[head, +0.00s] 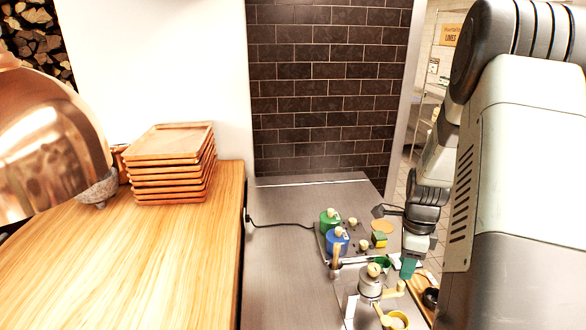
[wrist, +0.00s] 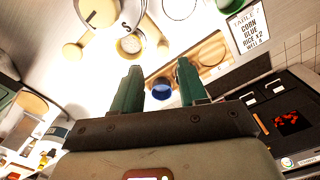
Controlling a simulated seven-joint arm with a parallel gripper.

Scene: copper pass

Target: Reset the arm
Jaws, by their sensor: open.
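My gripper (head: 408,266) hangs over the right part of the steel counter in the head view, beside a grey hand mill (head: 371,281). In the wrist view, my gripper (wrist: 157,68) has its two green fingers spread apart with nothing held between them. A small blue cup (wrist: 162,88) shows beyond the gap, apart from the fingers. The mill, partly cut off at the top of the wrist view, has a yellow cup (wrist: 130,45) beside it. In the head view my arm covers the right side.
A green canister (head: 330,222) and a blue canister (head: 337,241) stand behind the mill. A stack of wooden trays (head: 172,165) and a stone mortar (head: 98,190) stand on the wooden counter (head: 110,265). A copper dome (head: 50,140) hangs at left. The steel counter's left part is clear.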

